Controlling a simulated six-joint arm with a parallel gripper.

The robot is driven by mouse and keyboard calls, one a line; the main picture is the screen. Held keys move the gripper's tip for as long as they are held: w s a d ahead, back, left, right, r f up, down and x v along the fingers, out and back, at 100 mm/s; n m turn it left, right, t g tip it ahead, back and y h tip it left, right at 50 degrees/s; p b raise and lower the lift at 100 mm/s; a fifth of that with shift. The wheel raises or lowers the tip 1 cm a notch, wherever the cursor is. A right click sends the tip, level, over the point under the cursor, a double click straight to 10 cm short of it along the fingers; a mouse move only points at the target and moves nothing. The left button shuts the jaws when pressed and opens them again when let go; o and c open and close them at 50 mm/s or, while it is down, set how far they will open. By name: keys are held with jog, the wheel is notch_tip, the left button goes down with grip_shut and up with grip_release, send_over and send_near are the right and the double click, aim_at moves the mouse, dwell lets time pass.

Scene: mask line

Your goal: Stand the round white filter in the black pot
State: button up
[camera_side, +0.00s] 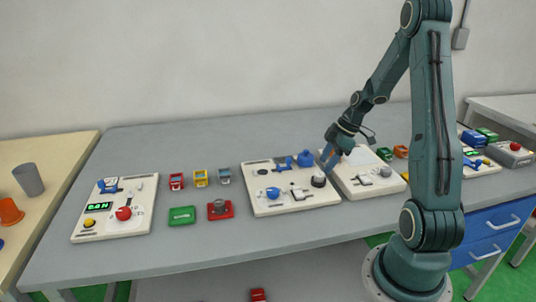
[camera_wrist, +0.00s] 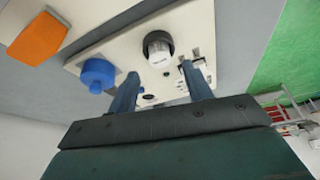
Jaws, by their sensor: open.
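The black pot (camera_wrist: 150,40) is on the white board (camera_side: 262,208) in the middle of the table. The round white filter (camera_wrist: 160,54) shows within the pot's dark rim in the wrist view, with small dark lettering on it. It looks seated in the pot; how deep it sits I cannot tell. In the side view the pot (camera_side: 318,181) is a small dark round shape at the board's right edge. My gripper (camera_wrist: 161,88) is open and empty, its two fingers apart and pointing at the board. In the side view it (camera_side: 326,160) hangs just above the pot, apart from it.
A blue knobbed part (camera_wrist: 97,74) stands on the same board beside the pot. An orange block (camera_wrist: 38,38) shows past it. Another white board (camera_side: 360,190) lies close on the right. A green box (camera_side: 182,215) and a red block (camera_side: 220,210) lie left.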

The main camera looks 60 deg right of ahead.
jog(key=shift+v, duration=1.75)
jog(key=shift+a+r, duration=0.1)
jog(key=shift+a, duration=0.05)
jog(key=w+a+r+m+h, duration=0.1)
jog(key=a+r, duration=0.5)
jog(key=a, duration=0.3)
jog(key=a+r+m+h, duration=0.1)
jog(key=a+r+m, duration=0.1)
jog(key=a+r, duration=0.5)
jog(key=s+a+r+m+t, duration=0.1)
jog(key=s+a+r+m, duration=0.2)
jog(key=s+a, duration=0.7)
jog(key=a, duration=0.2)
jog(key=shift+s+a+m+t+h, duration=0.3)
jog(key=shift+s+m+t, duration=0.05)
jog(key=shift+m+t, duration=0.05)
